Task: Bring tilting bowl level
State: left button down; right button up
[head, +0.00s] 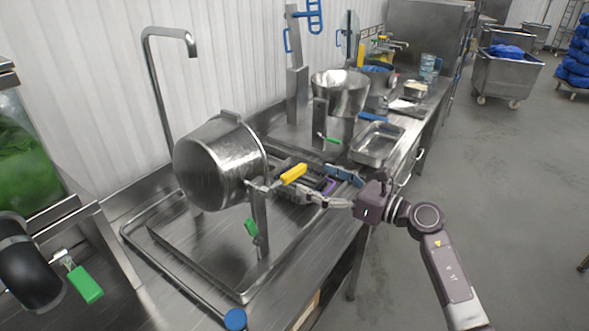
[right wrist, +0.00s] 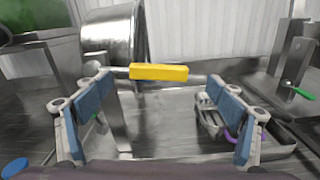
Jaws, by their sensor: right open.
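The tilting bowl (head: 212,165) is a large steel pot at the left of the head view. It is tipped well over to one side, not level, above a shallow steel tray (head: 180,237). It shows partly at the upper left of the right wrist view (right wrist: 110,38). A yellow handle (head: 293,173) on a thin bar extends from the bowl's side; it also shows in the right wrist view (right wrist: 158,72). My right gripper (head: 310,184) is open and empty. In the right wrist view its blue-padded fingers (right wrist: 160,92) stand apart, with the yellow handle beyond and between them. My left gripper is out of view.
A post with a green handle (head: 251,228) stands beside the bowl. A tall tap (head: 150,80) rises behind it. A second steel bowl (head: 340,92) and a steel pan (head: 377,145) stand farther along the counter.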

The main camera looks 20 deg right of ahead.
aim_at(298, 171)
jog(key=p+x, duration=0.2)
jog(key=x, duration=0.3)
jog(key=shift+w+a+r, duration=0.15)
jog(key=shift+w+a, duration=0.5)
jog(key=c, duration=1.7)
